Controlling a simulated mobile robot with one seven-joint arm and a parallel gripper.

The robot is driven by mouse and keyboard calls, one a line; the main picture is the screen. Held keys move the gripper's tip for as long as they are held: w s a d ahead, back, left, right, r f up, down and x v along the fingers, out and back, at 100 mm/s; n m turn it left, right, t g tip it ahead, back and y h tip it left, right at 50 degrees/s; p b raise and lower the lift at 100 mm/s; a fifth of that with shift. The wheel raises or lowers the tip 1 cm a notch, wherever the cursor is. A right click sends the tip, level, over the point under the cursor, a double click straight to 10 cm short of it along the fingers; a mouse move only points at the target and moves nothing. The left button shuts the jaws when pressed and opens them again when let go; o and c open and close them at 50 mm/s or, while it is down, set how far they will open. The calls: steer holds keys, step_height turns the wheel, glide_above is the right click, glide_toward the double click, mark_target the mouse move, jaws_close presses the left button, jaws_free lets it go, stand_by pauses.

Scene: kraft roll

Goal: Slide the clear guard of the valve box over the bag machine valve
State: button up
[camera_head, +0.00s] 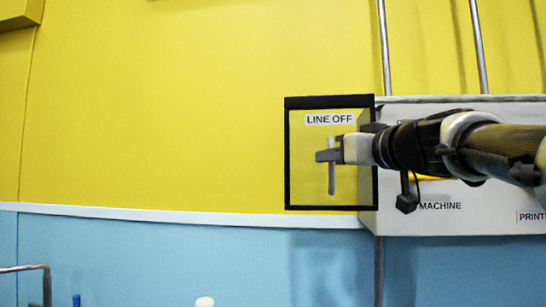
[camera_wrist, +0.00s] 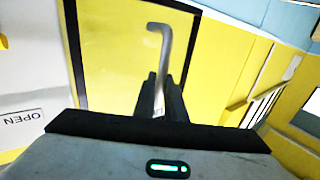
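The clear guard (camera_head: 302,185) is a see-through panel with a black frame and a "LINE OFF" label. It stands out to the left of the white valve box (camera_head: 470,222), in front of the yellow wall. Its grey bar handle (camera_head: 331,180) is upright in the head view; its bent end shows in the wrist view (camera_wrist: 165,50). My gripper (camera_head: 326,156) is at the handle, with its two dark fingers (camera_wrist: 160,95) close on both sides of the bar. The bag machine valve is mostly hidden behind my arm; a bit of yellow shows above the "MACHINE" label.
Two grey pipes (camera_head: 480,45) rise above the box, and another pipe (camera_head: 379,270) runs below it. A white rail (camera_head: 180,216) crosses the wall. A metal rail (camera_head: 46,280) and small objects are at the lower left. The wall left of the guard is clear.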

steer(key=shift+d, duration=0.1)
jaws_close()
steer(key=s+d, duration=0.2)
steer(key=d, duration=0.9)
steer(key=s+d, duration=0.2)
steer(key=d, duration=1)
steer(key=shift+s+b, duration=0.3)
steer(key=shift+b, duration=0.1)
steer(key=shift+o, duration=2)
jaws_free()
steer(key=v, duration=1.7)
steer(key=shift+s, duration=0.25)
